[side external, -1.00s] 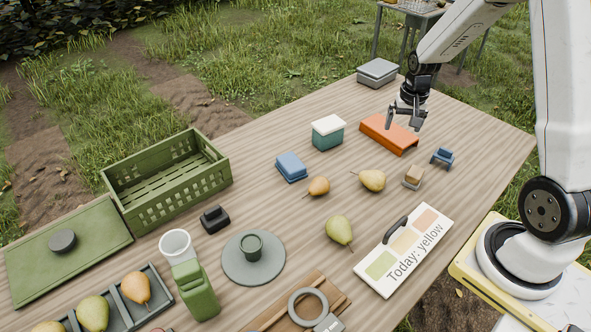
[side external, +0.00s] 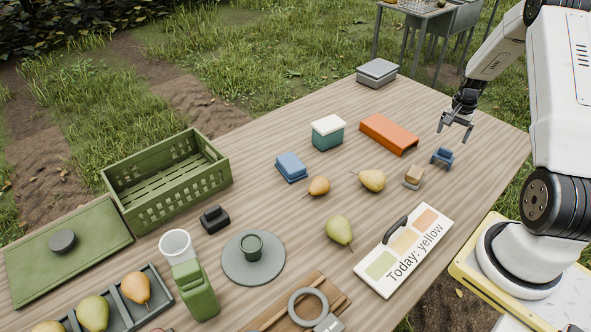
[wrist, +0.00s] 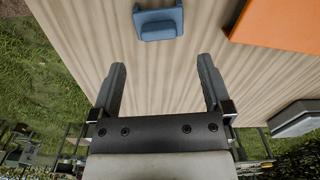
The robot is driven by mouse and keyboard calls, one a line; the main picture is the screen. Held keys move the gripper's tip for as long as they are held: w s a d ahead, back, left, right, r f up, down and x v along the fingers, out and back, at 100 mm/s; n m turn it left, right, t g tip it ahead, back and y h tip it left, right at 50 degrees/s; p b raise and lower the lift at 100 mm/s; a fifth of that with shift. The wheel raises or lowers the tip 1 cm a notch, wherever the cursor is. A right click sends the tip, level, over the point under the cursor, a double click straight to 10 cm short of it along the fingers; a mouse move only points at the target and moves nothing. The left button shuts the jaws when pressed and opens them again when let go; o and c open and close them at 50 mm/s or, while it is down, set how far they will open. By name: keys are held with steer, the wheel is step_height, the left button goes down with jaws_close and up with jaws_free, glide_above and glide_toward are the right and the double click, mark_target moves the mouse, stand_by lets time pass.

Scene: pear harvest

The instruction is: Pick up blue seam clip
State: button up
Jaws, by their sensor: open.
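The blue seam clip (side external: 442,157) is a small blue piece on the right part of the wooden table, right of the orange block. It also shows in the wrist view (wrist: 158,24) at the top, beyond my fingertips and roughly between their lines. My gripper (side external: 455,129) is above the table, up and slightly right of the clip in the side view, and apart from it. Its two fingers (wrist: 161,62) are spread wide with nothing between them.
The orange block (side external: 389,134) lies left of the clip. A small tan-topped block (side external: 413,177) and a pear (side external: 371,180) are nearby. A grey box (side external: 377,73) stands at the far table edge. A card reading "Today: yellow" (side external: 404,250) lies nearer.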

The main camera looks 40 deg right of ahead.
mark_target(447, 149)
steer(key=shift+s+f, duration=0.1)
steer(key=shift+f, duration=3.4)
steer(key=c, duration=1.3)
steer(key=shift+o, duration=0.2)
steer(key=shift+r, duration=0.15)
steer(key=shift+r, duration=0.7)
steer(key=s+a+r, duration=0.9)
steer(key=a+r, duration=0.1)
steer(key=r, duration=0.1)
steer(key=shift+s+r, duration=0.2)
steer(key=shift+s, duration=0.2)
